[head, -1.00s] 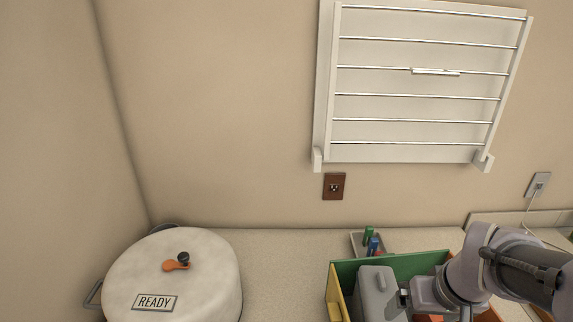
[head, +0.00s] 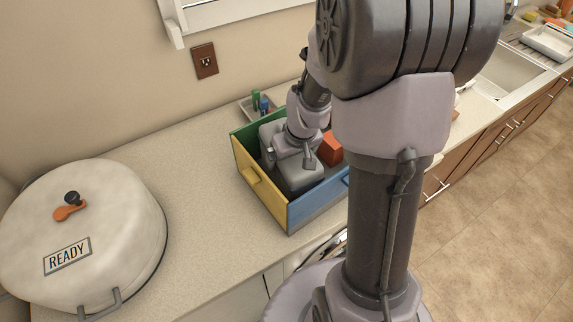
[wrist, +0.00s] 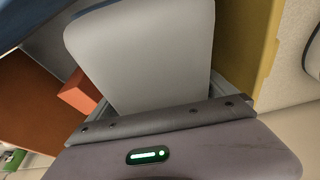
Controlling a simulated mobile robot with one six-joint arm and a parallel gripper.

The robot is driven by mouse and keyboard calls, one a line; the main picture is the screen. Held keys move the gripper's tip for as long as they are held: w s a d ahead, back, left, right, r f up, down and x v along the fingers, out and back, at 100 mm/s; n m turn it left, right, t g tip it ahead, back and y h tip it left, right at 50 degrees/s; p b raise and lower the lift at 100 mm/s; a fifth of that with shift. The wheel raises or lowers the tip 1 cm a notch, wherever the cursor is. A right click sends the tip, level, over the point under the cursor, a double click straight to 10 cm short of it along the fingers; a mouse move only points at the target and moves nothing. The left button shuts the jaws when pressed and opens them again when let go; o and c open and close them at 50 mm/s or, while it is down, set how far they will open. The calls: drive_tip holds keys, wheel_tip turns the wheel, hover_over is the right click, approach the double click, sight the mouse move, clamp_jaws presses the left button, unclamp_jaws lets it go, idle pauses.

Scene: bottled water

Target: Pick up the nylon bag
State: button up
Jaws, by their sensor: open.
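No object in view is clearly recognizable as a nylon bag. An open box (head: 252,182) with yellow, green and blue walls stands on the counter. Inside it are smooth grey shapes (head: 300,178) with rounded edges and an orange item (head: 331,148). My gripper (head: 306,158) is down at the box, over the grey shapes. It is open, and its fingertips are hard to make out. In the wrist view a pale grey rounded surface (wrist: 150,55) lies right in front of my gripper, with an orange block (wrist: 80,95) to its left. I cannot tell whether they touch.
A large round white container (head: 95,215) marked READY stands to the left, with clear counter (head: 195,165) between it and the box. A small tray (head: 250,108) with green and blue items sits behind the box. A sink (head: 510,75) is at the far right.

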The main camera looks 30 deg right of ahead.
drive_tip(key=shift+f, duration=0.25)
drive_tip(key=c, duration=1.8)
